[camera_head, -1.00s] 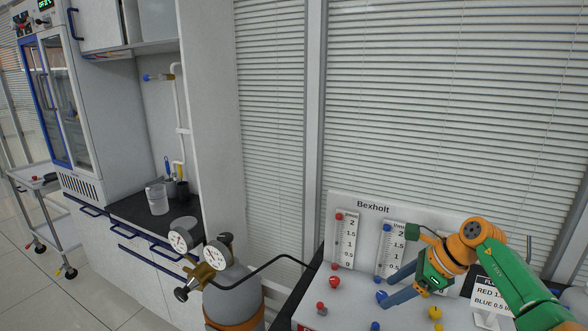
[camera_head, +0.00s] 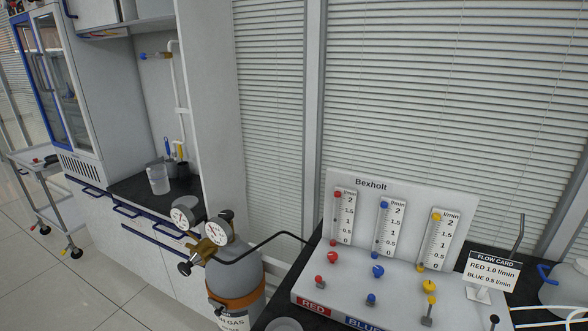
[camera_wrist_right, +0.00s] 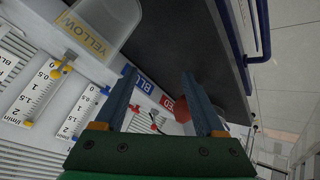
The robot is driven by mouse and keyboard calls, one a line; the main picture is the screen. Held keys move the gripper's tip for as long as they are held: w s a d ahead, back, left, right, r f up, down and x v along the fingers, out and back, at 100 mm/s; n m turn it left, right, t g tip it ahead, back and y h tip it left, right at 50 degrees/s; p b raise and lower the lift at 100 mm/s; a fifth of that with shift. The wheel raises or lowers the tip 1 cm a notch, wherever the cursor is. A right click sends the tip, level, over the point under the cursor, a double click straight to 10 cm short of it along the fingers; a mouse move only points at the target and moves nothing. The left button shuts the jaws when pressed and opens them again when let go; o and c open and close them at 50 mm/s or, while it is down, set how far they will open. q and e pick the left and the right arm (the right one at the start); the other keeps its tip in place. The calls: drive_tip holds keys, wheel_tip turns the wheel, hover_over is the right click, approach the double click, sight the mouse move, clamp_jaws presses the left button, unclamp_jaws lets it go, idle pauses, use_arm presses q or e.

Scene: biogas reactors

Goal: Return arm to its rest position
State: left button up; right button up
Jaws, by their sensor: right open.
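My right gripper (camera_wrist_right: 158,75) is open and empty in the right wrist view, its two blue-grey fingers apart. The right arm and gripper do not show in the head view, and neither does my left gripper. The white Bexholt flow panel (camera_head: 400,190) stands on the dark bench at the right in the head view. It has red, blue and yellow flow tubes with red (camera_head: 333,258), blue (camera_head: 378,271) and yellow (camera_head: 429,286) knobs in front. In the wrist view the panel appears tilted, with a YELLOW label (camera_wrist_right: 84,35) behind or on a clear container (camera_wrist_right: 112,22).
A flow card (camera_head: 493,268) reading RED 1.0 and BLUE 0.5 l/min stands right of the panel. A gas cylinder (camera_head: 240,272) with gauges stands left, its black hose running to the panel. A beaker (camera_head: 158,180) sits on the left counter, and a trolley (camera_head: 40,160) stands far left.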

drive_tip(key=s+f+m+g+y, duration=0.1)
drive_tip(key=s+f+m+g, duration=0.15)
drive_tip(key=s, duration=0.35)
drive_tip(key=s+f+m+g, duration=0.1)
drive_tip(key=s+g, duration=0.2)
drive_tip(key=s, duration=0.4)
wheel_tip(320, 180, down, 21)
drive_tip(key=s+b, duration=0.1)
drive_tip(key=b, duration=0.5)
drive_tip(key=s+d+f+g+b, duration=0.1)
drive_tip(key=s+f+b, duration=0.3)
drive_tip(key=s+f, duration=0.8)
wheel_tip(320, 180, down, 3)
drive_tip(key=shift+s+d+f+g, duration=0.1)
drive_tip(key=shift+s+d+g, duration=0.3)
drive_tip(key=shift+g, duration=0.15)
drive_tip(key=shift+n, duration=0.25)
